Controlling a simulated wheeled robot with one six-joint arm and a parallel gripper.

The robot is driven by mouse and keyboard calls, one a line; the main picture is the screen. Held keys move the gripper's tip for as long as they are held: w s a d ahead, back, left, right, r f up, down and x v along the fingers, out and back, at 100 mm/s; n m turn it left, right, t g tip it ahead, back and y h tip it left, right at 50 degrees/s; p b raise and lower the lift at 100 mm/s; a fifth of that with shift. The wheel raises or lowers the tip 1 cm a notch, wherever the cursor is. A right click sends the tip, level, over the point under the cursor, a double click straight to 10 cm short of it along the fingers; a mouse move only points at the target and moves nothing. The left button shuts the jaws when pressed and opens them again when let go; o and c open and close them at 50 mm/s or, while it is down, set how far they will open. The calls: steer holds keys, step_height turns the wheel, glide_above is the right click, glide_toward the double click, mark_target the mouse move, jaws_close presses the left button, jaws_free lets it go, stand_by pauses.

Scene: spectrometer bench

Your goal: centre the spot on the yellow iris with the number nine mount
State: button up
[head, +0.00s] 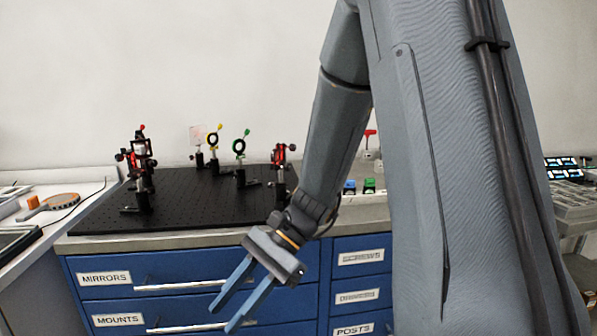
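The yellow iris (213,140), a black ring on a post with a yellow lever tip, stands towards the back of the black breadboard (215,212). A mount with red parts (141,150) stands at the board's left, and another red-and-black mount (279,157) stands at its right. No number is readable on either, so I cannot tell which is nine. I cannot make out a light spot on the iris. My gripper (222,319) is open and empty, pointing down in front of the drawers, apart from the optics.
A green-tipped iris (239,147) stands right of the yellow one, and a pale card (198,135) stands behind. Blue labelled drawers (200,275) lie below the bench top. Small blue and green boxes (369,185) sit right of my arm. My arm hides part of the bench.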

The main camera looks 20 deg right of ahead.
steer(key=w+d+r+m+t+y+p, duration=0.1)
steer(key=w+d+r+m+t+p, duration=0.1)
steer(key=d+r+m+t+p, duration=0.3)
steer(key=w+d+r+m+t+y+p, duration=0.1)
steer(key=w+d+r+m+y+p, duration=0.15)
steer(key=d+r+p, duration=0.45)
steer(key=m+t+p, duration=0.3)
steer(key=m+t, duration=0.5)
glide_toward(290, 167)
steer(key=p+x, duration=0.2)
steer(key=x, duration=0.6)
steer(key=shift+w+a, duration=0.25)
jaws_close()
steer(key=shift+n, duration=0.25)
